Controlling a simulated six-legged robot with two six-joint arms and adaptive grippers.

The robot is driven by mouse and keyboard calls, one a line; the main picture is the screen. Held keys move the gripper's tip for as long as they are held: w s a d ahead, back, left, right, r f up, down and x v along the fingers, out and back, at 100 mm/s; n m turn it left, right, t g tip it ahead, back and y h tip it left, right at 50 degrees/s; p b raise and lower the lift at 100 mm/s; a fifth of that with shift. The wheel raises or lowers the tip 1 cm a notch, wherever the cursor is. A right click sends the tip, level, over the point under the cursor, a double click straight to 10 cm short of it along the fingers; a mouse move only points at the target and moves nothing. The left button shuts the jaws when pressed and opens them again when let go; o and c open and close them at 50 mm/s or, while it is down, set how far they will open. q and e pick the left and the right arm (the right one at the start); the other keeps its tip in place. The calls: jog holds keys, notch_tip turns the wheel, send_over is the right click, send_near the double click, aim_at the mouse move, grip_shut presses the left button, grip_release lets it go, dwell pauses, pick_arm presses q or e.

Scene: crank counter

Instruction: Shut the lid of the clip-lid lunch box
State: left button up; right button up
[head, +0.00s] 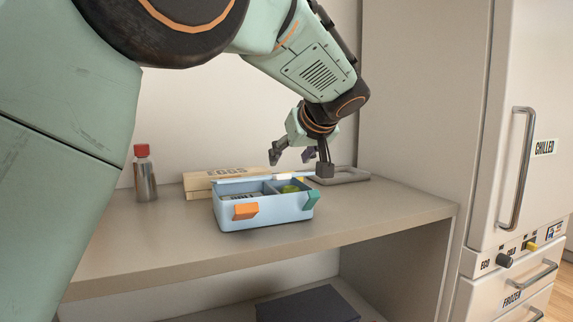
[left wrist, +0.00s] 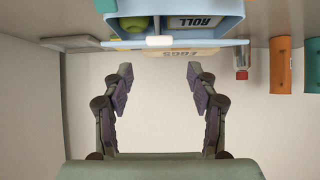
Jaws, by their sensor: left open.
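The light blue lunch box (head: 265,218) sits on the counter with its top open. The lid shows as a thin blue strip at the box's far side, nearly edge-on, also in the left wrist view (left wrist: 220,43), with a white clip (left wrist: 158,41). A green round item (left wrist: 134,24) and a piece marked ROLL (left wrist: 192,22) lie inside. My left gripper (head: 292,155) is open and empty above and behind the box's far right side; its fingers (left wrist: 160,72) are apart from the lid. My right gripper is out of view.
An EGGS carton (head: 205,187) stands close behind the box. A red-capped bottle (head: 145,174) stands at the left. A grey board (head: 352,176) lies behind right. A fridge (head: 535,120) stands at the right. The counter front right is clear.

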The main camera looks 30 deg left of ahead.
pick_arm(q)
jog(key=v, duration=0.5)
